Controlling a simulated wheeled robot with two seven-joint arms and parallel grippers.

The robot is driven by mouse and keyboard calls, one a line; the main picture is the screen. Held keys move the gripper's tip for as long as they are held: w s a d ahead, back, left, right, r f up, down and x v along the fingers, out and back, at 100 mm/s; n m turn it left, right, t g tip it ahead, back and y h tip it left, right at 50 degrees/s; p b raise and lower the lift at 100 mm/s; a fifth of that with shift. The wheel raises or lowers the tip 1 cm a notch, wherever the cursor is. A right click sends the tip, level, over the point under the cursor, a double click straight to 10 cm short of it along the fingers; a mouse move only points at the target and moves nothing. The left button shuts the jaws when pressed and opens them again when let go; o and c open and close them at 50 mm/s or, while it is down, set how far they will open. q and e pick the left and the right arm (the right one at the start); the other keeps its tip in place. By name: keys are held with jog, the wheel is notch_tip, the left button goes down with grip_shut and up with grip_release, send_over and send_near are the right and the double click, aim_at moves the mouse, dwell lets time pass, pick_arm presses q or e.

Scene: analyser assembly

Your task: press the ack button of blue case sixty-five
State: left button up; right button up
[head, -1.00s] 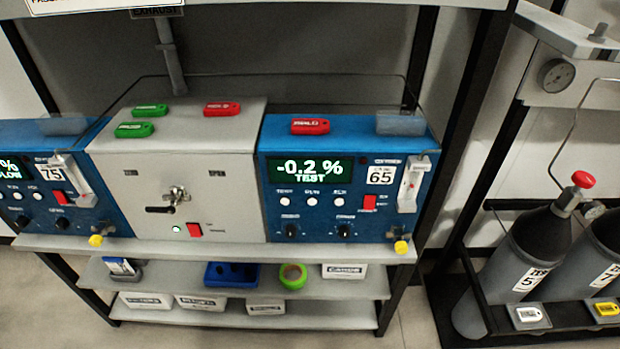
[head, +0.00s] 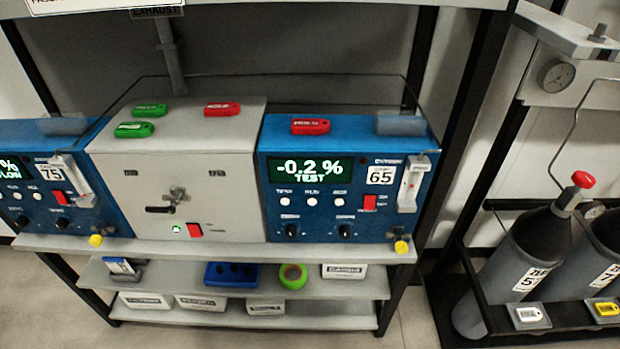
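The blue case sixty-five (head: 350,215) stands at the right end of the shelf. Its display (head: 303,170) reads "-0.2 % TEST". Below the display is a row of three white round buttons: a left one (head: 285,201), a middle one (head: 312,201) and a right one (head: 340,201). Their labels are too blurred to read, so I cannot tell which is ack. Neither of my grippers is in view.
A grey case (head: 240,190) with a valve handle stands left of it, then another blue case marked 75 (head: 85,215). Red and green tags lie on top. Gas cylinders (head: 530,250) stand at the right. The space before the cases is clear.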

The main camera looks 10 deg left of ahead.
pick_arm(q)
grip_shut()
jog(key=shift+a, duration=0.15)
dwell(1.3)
